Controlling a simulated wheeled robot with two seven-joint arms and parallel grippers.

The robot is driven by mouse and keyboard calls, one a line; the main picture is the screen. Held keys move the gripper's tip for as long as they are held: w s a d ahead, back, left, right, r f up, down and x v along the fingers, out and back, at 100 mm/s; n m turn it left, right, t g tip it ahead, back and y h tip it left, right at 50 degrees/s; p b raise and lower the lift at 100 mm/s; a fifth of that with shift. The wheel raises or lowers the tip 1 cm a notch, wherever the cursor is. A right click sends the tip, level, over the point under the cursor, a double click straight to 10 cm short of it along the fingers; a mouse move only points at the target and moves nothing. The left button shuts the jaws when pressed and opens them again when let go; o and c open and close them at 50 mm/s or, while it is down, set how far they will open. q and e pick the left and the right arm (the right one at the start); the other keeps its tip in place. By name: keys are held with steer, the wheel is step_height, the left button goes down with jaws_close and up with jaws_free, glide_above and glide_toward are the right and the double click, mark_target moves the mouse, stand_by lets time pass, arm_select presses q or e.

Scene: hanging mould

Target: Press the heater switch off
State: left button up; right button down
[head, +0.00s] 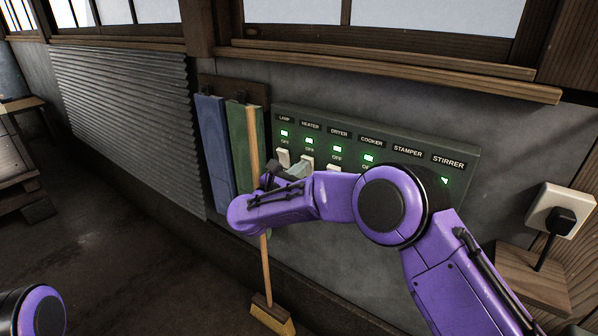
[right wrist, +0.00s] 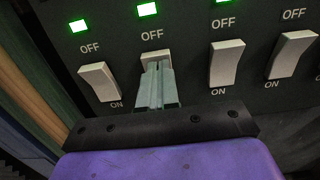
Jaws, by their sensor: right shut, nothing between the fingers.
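The heater switch (head: 307,162) is the second white rocker from the left on the dark green panel (head: 400,146), under the HEATER label. Its light (head: 309,141) glows green. In the right wrist view the switch (right wrist: 155,56) has OFF above it, and its lower part is hidden behind my right gripper (right wrist: 155,72). The gripper is shut and empty, with its tips over the switch face, at or very near contact. In the head view the right gripper (head: 290,171) is partly hidden by my purple arm. My left gripper is out of view.
The lamp switch (right wrist: 99,81) is close on the left and the dryer switch (right wrist: 227,63) on the right. A broom (head: 264,250) leans by the panel beside green and blue boards. A plugged socket (head: 560,211) is at the far right.

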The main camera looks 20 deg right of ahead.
steer(key=s+a+r+b, duration=0.2)
steer(key=s+a+r, duration=0.1)
steer(key=s+a, duration=0.5)
steer(key=a, duration=0.2)
steer(key=shift+s+a+r+y, duration=0.15)
steer(key=shift+a+r+y, duration=0.15)
steer(key=shift+a, duration=0.1)
